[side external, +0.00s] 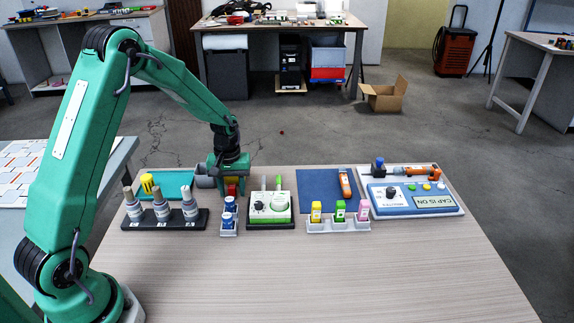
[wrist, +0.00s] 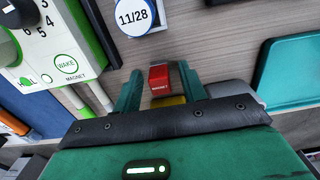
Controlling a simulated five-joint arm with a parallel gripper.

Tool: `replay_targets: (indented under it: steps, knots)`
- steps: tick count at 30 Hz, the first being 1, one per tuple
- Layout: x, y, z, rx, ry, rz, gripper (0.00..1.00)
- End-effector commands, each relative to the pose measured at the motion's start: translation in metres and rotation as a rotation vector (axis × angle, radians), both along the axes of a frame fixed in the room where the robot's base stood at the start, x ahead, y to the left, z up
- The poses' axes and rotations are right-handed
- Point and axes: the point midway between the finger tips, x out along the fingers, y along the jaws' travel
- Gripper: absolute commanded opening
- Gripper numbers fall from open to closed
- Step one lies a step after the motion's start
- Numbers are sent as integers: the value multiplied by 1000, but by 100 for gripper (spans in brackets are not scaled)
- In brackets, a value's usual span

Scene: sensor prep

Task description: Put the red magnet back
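The red magnet (wrist: 159,77), a small block labelled "MAGNET", stands between the two green fingers of my gripper (wrist: 160,88) in the wrist view. A gap shows on each side of it, so the fingers look open around it and not touching. A yellow part (wrist: 168,101) shows just below it. In the side view my gripper (side external: 231,180) points down over the red magnet (side external: 232,188), behind the blue bottles.
A rack of grey-capped bottles (side external: 165,218) and a teal tray (side external: 180,192) are to the left. Blue bottles stand in a small white holder (side external: 229,230). A blue mat (side external: 318,190), a rack of coloured bottles (side external: 338,224) and a blue panel (side external: 414,206) are to the right. The table front is clear.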

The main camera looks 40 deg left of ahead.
Motion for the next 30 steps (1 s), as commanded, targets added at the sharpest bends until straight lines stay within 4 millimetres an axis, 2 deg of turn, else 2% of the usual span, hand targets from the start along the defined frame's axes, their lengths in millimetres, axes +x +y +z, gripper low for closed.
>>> replay_targets:
  steps: [8, 14, 30]
  knots:
    - [0, 0, 3, 0, 0, 0, 42]
    - [1, 0, 18, 1, -4, 0, 42]
    - [0, 0, 100, 1, -4, 0, 42]
